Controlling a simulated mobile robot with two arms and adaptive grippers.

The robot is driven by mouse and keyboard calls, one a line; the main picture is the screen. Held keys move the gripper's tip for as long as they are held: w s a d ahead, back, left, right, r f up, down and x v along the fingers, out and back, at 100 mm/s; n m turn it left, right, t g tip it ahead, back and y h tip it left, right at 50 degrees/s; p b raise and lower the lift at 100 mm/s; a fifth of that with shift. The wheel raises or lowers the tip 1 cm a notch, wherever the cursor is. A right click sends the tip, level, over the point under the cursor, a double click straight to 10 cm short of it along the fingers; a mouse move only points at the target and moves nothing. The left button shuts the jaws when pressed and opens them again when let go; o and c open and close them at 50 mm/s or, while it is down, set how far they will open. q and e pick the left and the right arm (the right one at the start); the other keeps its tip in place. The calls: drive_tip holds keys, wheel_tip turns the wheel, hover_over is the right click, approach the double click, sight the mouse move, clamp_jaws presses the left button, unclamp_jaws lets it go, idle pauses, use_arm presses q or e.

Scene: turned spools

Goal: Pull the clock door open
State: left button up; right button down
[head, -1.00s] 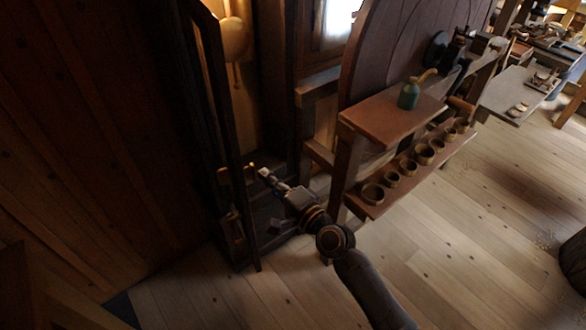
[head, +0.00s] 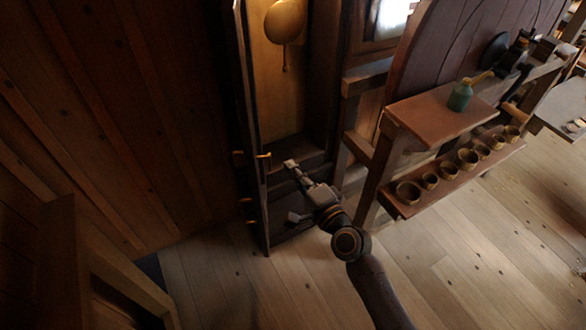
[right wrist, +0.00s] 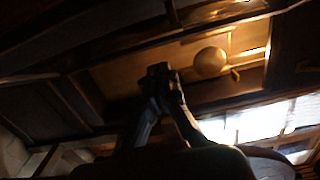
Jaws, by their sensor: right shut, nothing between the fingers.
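The clock door (head: 252,120) is a tall dark frame at the left of the clock case, seen nearly edge-on in the head view. It stands open, with the lit interior (head: 283,90) and a round brass pendulum (head: 285,20) visible. A brass handle (head: 264,156) sticks out from the door. My right gripper (head: 290,163) is shut and empty, just right of the handle and apart from it, in front of the lower case. In the right wrist view the gripper (right wrist: 162,72) points toward the case, with the pendulum (right wrist: 211,62) to its right. My left gripper is not in view.
A wooden stand right of the clock has a shelf (head: 440,110) with a green can (head: 460,95) and a lower ledge (head: 440,188) holding several small turned bowls. A plank wall (head: 100,120) is at the left. The floor (head: 300,280) in front is clear.

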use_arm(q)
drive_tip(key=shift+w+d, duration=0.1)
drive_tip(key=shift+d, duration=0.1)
use_arm(e)
drive_tip(key=v, duration=1.1)
drive_tip(key=shift+s+d, duration=0.25)
drive_tip(key=shift+d, duration=0.05)
